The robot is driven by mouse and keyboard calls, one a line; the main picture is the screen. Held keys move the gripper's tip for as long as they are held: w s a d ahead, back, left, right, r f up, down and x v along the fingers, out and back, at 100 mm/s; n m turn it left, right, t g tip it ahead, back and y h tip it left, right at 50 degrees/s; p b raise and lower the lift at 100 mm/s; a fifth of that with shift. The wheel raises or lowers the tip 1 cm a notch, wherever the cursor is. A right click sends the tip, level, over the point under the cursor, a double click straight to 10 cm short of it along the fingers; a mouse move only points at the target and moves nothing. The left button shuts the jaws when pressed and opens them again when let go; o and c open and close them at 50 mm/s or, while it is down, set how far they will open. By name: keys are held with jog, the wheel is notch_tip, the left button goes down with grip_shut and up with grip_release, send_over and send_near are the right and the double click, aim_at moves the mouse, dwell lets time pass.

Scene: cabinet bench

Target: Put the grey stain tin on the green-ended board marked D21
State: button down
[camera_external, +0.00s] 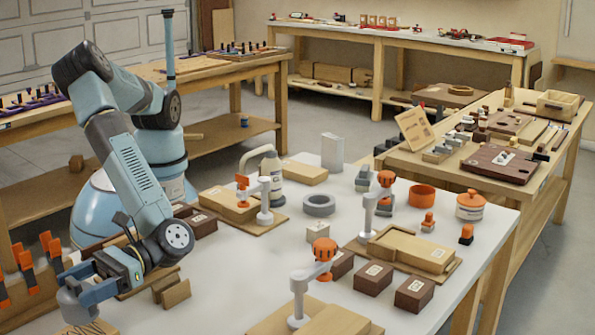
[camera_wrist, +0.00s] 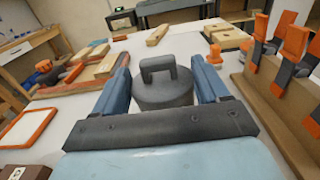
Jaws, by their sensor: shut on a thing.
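A grey tin with a looped handle on its lid (camera_wrist: 163,94) sits between the two blue fingers of my gripper (camera_wrist: 163,88) in the wrist view. My gripper (camera_external: 92,285) is shut on the tin at the lower left in the external view. The tin (camera_external: 75,303) looks upright there, over the front left of the white bench; I cannot tell whether it touches anything below. I cannot make out a green end or the mark D21 on any board in either view.
Orange-handled clamps stand in a wooden rack (camera_wrist: 268,105) close on the right in the wrist view. Dark brown blocks (camera_external: 414,293), wooden boards (camera_external: 410,250) and orange-topped clamp stands (camera_external: 300,288) crowd the right of the white bench (camera_external: 225,262). Its middle front is clear.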

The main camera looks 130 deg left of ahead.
jog(key=shift+w+d+f, duration=0.25)
jog(key=shift+w+f, duration=0.1)
jog(key=shift+f, duration=0.2)
notch_tip(320, 180, down, 3)
jog(key=shift+r, duration=0.1)
grip_release()
